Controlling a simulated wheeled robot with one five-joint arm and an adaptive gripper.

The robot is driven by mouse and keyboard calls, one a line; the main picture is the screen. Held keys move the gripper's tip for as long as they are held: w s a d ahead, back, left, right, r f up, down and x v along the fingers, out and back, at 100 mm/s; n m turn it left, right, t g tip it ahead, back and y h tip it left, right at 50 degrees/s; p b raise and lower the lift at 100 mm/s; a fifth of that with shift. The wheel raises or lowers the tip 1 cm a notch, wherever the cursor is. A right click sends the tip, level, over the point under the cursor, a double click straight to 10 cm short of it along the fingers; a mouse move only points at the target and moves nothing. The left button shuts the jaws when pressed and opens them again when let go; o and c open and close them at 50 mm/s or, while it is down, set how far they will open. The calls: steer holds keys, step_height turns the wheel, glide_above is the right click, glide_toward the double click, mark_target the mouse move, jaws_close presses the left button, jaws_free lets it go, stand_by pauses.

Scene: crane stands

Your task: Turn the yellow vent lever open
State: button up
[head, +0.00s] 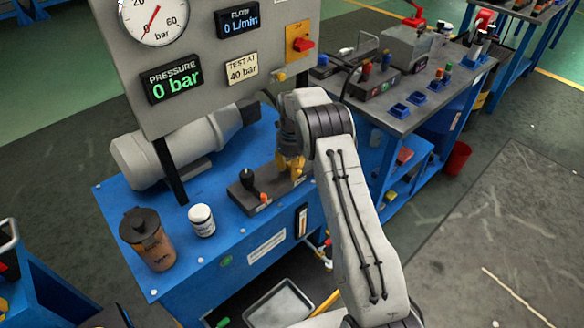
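My gripper (290,146) points down over the blue bench, at a dark valve block (242,196). A yellow part (297,168), which looks like the yellow vent lever, stands on the block right under the gripper. The arm and gripper hide much of it, so its angle is unclear. I cannot tell whether the fingers touch it, or are open or shut. A black-knobbed lever (249,180) stands on the same block, to the left. The panel's pressure display (173,80) reads 0 bar and its flow display (238,20) reads 0 L/min.
The grey gauge panel (195,55) rises close behind the gripper, with a red switch (302,44) on a yellow plate. A brown canister (147,240) and a white bottle (201,220) stand at the bench's front left. Another cluttered bench (440,100) stands to the right.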

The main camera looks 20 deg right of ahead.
steer(key=o, duration=0.3)
steer(key=shift+r, duration=0.1)
step_height(320, 180, up, 12)
stand_by(0.7)
stand_by(0.5)
